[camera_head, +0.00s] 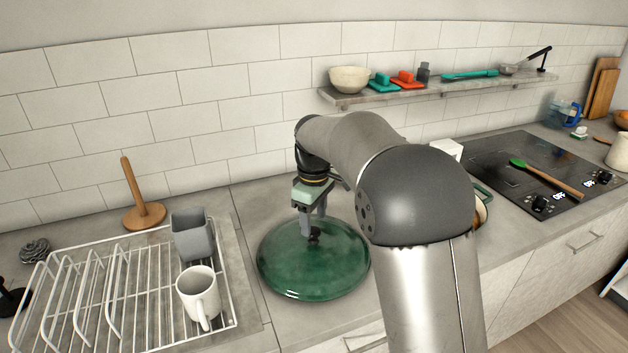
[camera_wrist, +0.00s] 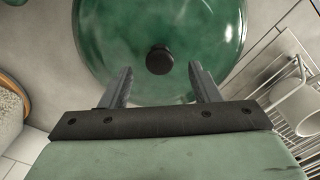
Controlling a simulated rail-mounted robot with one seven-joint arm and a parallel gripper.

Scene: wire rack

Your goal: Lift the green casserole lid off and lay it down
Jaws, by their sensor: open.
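The green casserole lid (camera_head: 300,270) lies on the grey countertop, its dark knob facing up. It also fills the upper middle of the wrist view (camera_wrist: 110,30), with the round black knob (camera_wrist: 160,59) at its centre. My gripper (camera_head: 313,232) points down over the lid. Its two fingers stand apart with the knob between or just beyond their tips, and no finger visibly touches it. The casserole (camera_head: 482,212) is mostly hidden behind my arm to the right; part of its green rim and handle shows.
A white wire rack (camera_head: 75,300) with a grey cup (camera_head: 190,235) and a white mug (camera_head: 199,293) stands left of the lid. A wall shelf (camera_head: 440,87) holds small items. A cooktop (camera_head: 510,165) lies far right.

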